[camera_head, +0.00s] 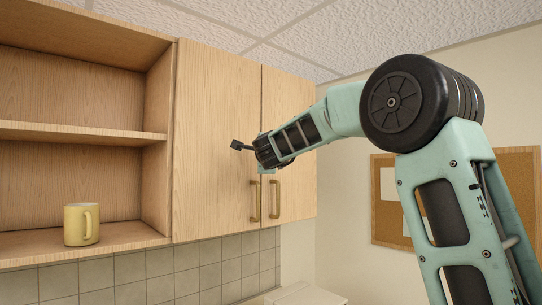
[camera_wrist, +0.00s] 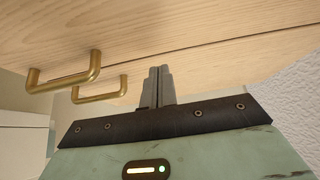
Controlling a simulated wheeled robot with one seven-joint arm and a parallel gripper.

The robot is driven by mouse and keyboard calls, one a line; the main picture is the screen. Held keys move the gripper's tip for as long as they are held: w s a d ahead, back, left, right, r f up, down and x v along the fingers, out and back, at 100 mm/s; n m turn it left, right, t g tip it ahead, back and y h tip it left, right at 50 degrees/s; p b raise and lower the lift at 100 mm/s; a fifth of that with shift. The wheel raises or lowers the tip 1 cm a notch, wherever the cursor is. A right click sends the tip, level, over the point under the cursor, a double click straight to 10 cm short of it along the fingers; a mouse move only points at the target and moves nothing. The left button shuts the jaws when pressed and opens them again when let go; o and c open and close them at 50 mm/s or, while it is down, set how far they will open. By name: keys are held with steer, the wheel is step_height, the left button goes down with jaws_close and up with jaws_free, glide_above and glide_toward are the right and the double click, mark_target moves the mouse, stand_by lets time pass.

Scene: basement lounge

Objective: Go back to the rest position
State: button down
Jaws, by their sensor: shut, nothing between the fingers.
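My gripper (camera_wrist: 159,72) shows in the wrist view with its two grey fingers together and nothing between them. In the head view my arm reaches from the right, and its dark end is in front of the closed wooden cabinet doors, above the handles. The left cabinet door (camera_head: 213,130) and the right cabinet door (camera_head: 288,120) are both shut. Their brass handles, the left handle (camera_head: 254,202) and the right handle (camera_head: 275,200), are apart from my fingers. In the wrist view the handles are left of the fingers.
An open shelf unit (camera_head: 75,131) is at the left, with a yellow mug (camera_head: 80,225) upright on its lower board. A tiled wall (camera_head: 150,275) runs below. A cork board (camera_head: 515,180) hangs on the right wall behind my arm. The ceiling (camera_head: 300,45) is above.

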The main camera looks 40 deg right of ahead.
steer(key=a, duration=0.2)
steer(key=w+a, duration=0.1)
steer(key=a, duration=0.3)
steer(key=shift+w+a+r+b, duration=0.1)
steer(key=shift+w+a+b, duration=0.15)
steer(key=shift+a+b, duration=0.1)
steer(key=s+a+f+n+g+y, duration=0.1)
steer(key=s+a+f+n+y, duration=0.2)
steer(key=f+n, duration=0.35)
steer(key=s+a+f+n+g+y, duration=0.1)
steer(key=s+a+f+n+y, duration=0.15)
steer(key=f, duration=0.65)
steer(key=s+a+f+n+g+y, duration=0.2)
steer(key=a+f+n+y, duration=0.1)
steer(key=f+n, duration=0.4)
steer(key=s+f+n+g, duration=0.45)
steer(key=s+f, duration=0.55)
steer(key=s, duration=0.3)
steer(key=s+f+n+g, duration=0.3)
steer(key=s+f+g, duration=0.2)
steer(key=s+f, duration=0.7)
steer(key=s+a+f+n+g+b, duration=0.1)
steer(key=s+a+f+n+b, duration=0.3)
steer(key=s+a, duration=0.3)
steer(key=s+a+f+n+g+b, duration=0.1)
steer(key=s+a+f+n+b, duration=0.3)
steer(key=s+a+b, duration=0.3)
steer(key=a+y, duration=0.1)
steer(key=a, duration=0.4)
steer(key=shift+s, duration=0.2)
